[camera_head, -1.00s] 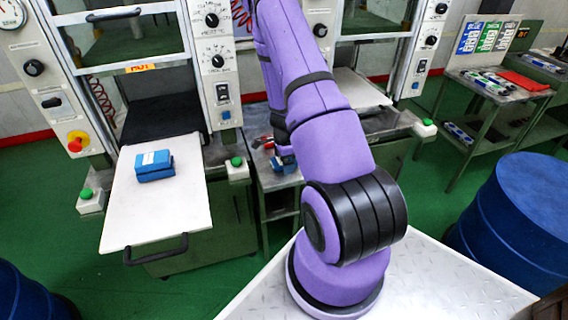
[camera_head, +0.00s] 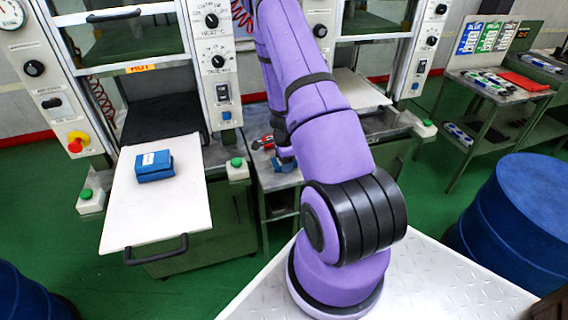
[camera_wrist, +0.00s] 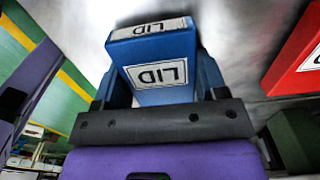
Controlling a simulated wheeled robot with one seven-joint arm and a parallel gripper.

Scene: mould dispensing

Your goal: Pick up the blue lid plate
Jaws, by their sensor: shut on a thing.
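The blue lid plate (camera_wrist: 152,52) fills the middle of the wrist view, with white LID labels on two of its faces. My gripper (camera_wrist: 157,78) is shut on it, with one finger at each side. In the head view my purple arm hides the lid plate and most of the gripper, above the small table between the presses.
A red labelled block (camera_wrist: 302,55) is close to the right of the lid plate. In the head view another blue block (camera_head: 154,166) lies on the white press tray (camera_head: 150,222). Blue drums (camera_head: 520,215) stand at the right.

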